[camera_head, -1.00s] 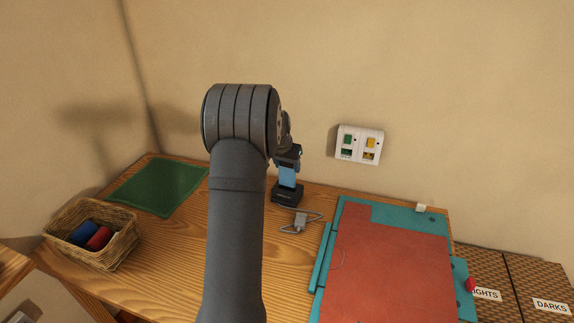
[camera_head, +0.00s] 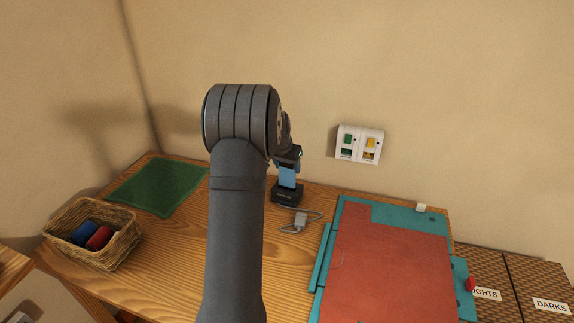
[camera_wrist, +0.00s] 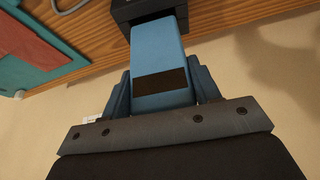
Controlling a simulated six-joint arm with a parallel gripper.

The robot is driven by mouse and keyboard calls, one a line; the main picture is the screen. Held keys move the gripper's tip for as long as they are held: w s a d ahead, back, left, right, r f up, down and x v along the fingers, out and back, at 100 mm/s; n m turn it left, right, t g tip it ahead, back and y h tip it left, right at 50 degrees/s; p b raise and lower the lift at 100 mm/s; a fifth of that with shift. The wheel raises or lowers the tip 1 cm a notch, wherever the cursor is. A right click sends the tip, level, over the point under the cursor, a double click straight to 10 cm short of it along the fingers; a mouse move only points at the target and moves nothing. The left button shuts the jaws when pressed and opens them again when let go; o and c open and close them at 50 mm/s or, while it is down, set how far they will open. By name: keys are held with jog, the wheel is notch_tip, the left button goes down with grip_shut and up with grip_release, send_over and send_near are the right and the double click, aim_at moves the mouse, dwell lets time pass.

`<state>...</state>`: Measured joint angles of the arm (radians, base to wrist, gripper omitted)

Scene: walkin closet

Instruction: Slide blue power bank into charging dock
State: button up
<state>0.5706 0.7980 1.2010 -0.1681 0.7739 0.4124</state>
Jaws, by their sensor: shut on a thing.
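The blue power bank (camera_head: 287,178) stands upright over the black charging dock (camera_head: 287,194) on the wooden table, partly hidden by my gripper. In the wrist view the power bank (camera_wrist: 158,48) is a light blue block with a dark band. Its far end meets the opening of the black dock (camera_wrist: 140,12) and seems at least partly inside; the depth cannot be told. My gripper (camera_wrist: 160,88) is shut on the power bank, with a finger on each side. In the head view my gripper (camera_head: 288,160) is above the dock, partly behind my arm.
A green mat (camera_head: 158,186) and a wicker basket (camera_head: 122,248) are at left. A switch plate (camera_head: 360,144) is on the wall.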

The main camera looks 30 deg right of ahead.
aim_at(286, 171)
jog(key=shift+f, duration=1.9)
dwell(1.4)
jog(key=o, duration=1.6)
jog(key=shift+r, duration=4)
jog(key=shift+f, duration=0.1)
jog(key=shift+f, duration=3.95)
